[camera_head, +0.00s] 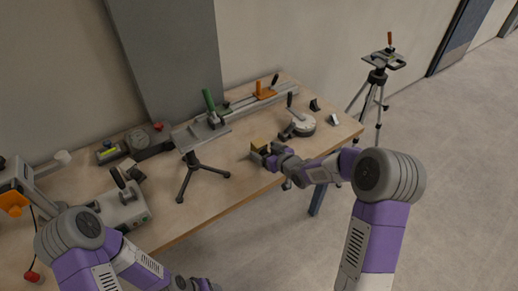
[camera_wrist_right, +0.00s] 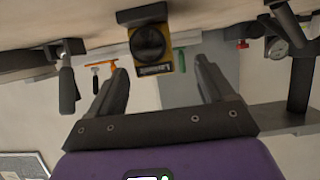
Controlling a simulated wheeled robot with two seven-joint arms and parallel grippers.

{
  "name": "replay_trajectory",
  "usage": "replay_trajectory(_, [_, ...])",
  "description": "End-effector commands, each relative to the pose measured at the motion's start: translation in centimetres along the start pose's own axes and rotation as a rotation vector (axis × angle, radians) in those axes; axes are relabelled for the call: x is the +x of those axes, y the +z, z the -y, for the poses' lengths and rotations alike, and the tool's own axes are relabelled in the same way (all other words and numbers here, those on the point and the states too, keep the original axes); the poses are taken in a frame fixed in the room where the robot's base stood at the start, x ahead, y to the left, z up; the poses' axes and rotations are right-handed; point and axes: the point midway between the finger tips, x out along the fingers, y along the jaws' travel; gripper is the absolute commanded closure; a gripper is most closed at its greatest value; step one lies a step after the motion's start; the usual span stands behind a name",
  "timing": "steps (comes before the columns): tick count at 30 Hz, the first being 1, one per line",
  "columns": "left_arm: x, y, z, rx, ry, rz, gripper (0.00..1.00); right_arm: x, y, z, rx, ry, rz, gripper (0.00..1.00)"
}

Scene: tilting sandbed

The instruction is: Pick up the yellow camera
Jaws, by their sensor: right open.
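The yellow camera (camera_head: 258,145) sits near the front edge of the workbench, small and partly hidden by my right gripper (camera_head: 268,156). In the right wrist view the camera (camera_wrist_right: 168,69) shows its round dark lens and yellow body, at the top middle. My right gripper (camera_wrist_right: 160,77) is open there, one finger on each side of the camera's line, with a visible gap between each finger and the camera. I cannot tell how far the fingertips reach along its depth.
On the workbench (camera_head: 215,203), a small black tripod (camera_head: 190,180) stands left of the camera. A round grey device with a lever (camera_head: 302,124) is behind it to the right. A long rail with green and orange handles (camera_head: 245,101) lies at the back. A tall tripod (camera_head: 376,80) stands beyond the bench.

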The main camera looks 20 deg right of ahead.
Motion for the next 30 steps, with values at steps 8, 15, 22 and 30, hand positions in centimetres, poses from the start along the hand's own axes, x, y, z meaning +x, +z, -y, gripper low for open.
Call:
replay_trajectory(8, [1.1, -0.1, 0.4, 0.0, 0.0, -0.001, 0.34, 3.8, 0.2, -0.6, 0.001, -0.002, 0.0, 0.18])
replay_trajectory(15, [1.2, -0.1, 0.5, 0.0, 0.0, -0.001, 0.34, 5.0, -0.1, -0.7, 0.001, 0.0, 0.0, 0.18])
replay_trajectory(22, [1.2, -0.1, 0.4, 0.0, 0.0, -0.001, 0.34, 5.0, -0.1, -0.7, 0.001, 0.0, 0.0, 0.3])
replay_trajectory(30, [1.2, -0.1, 0.4, 0.0, 0.0, -0.001, 0.34, 5.0, 0.0, -0.7, 0.001, 0.0, 0.0, 0.72])
